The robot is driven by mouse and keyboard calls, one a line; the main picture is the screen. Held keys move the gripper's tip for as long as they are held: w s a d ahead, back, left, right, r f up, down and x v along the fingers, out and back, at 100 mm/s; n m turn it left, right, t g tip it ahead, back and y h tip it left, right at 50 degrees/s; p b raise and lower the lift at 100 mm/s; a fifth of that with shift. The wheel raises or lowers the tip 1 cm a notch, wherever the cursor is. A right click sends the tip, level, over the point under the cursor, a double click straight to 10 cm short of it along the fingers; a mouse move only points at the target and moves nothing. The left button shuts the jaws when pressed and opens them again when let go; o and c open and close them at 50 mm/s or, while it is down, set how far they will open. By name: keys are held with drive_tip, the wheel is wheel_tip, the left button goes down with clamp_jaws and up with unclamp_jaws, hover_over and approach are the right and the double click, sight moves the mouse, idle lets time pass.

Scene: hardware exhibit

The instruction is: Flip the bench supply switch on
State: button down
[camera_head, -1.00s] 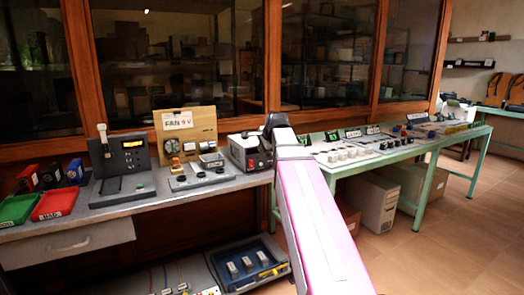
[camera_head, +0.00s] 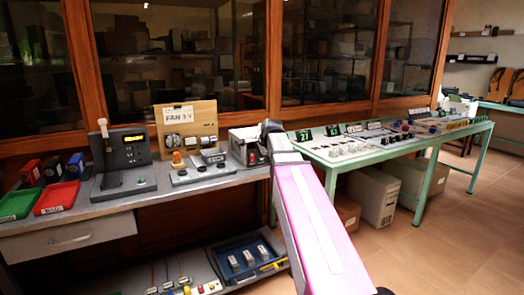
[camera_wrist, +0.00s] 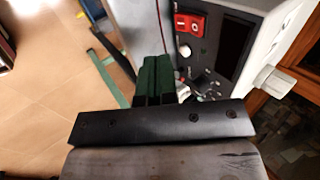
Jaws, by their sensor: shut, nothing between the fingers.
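The bench supply (camera_head: 242,145), a pale box with a dark front, stands at the right end of the grey bench in the head view. My arm partly covers its right side. In the wrist view its dark front panel (camera_wrist: 207,58) is turned sideways, with a red switch (camera_wrist: 190,24) in a red frame and several metal terminals or knobs (camera_wrist: 200,88). My gripper (camera_wrist: 157,60) is shut and empty, its dark green fingers beside the panel. I cannot tell whether they touch it. The switch's on or off position is not clear. In the head view my arm hides the fingers.
A control board (camera_head: 200,168), a panel marked FAN 9 V (camera_head: 188,131) and a grey instrument (camera_head: 126,149) stand left of the supply. Red and green trays (camera_head: 56,197) lie farther left. A green table (camera_head: 345,158) with several devices stands to the right. Open floor lies in front.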

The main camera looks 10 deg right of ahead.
sight(252, 161)
drive_tip(key=w+f, duration=0.1)
drive_tip(key=w, duration=0.1)
drive_tip(key=w+a+f, duration=0.1)
drive_tip(key=f, duration=0.1)
drive_tip(key=w+f, duration=0.1)
drive_tip(key=w, duration=0.1)
drive_tip(key=shift+w+a+f, duration=0.2)
drive_tip(key=shift+w+a, duration=0.1)
drive_tip(key=shift+w, duration=0.05)
drive_tip(key=shift+w+f+t, duration=0.1)
drive_tip(key=shift+w+t, duration=0.05)
drive_tip(key=shift+t, duration=0.25)
drive_tip(key=shift+r, duration=0.8)
